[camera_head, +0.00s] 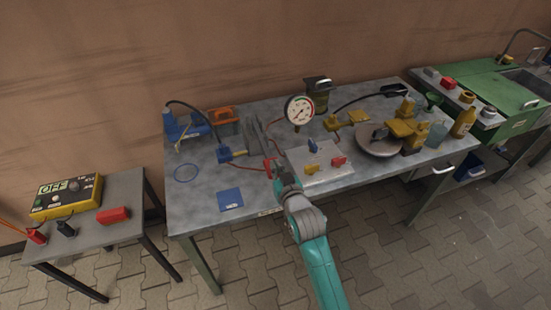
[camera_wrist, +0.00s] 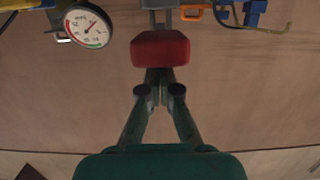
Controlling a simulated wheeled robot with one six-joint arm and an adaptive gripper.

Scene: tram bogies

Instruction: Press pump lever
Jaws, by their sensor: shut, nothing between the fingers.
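The pump lever's red grip (camera_wrist: 160,48) is large in the wrist view, straight ahead of my fingertips, with grey metal bars beyond it. In the head view the red grip (camera_head: 268,166) shows at the front of a grey metal lever frame (camera_head: 258,138) on the workbench. My gripper (camera_wrist: 160,76) is shut and empty, its fingertips meeting at the lower edge of the grip in the picture. I cannot tell whether they touch it. In the head view my gripper (camera_head: 278,175) is at the grip, partly hiding it.
A pressure gauge (camera_head: 299,110) stands right of the lever. A grey plate (camera_head: 325,178) with small coloured parts lies nearby. A blue square (camera_head: 230,199) lies front left. A side table (camera_head: 112,236) holds a yellow box (camera_head: 67,196) marked OFF. The bench's left front is mostly clear.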

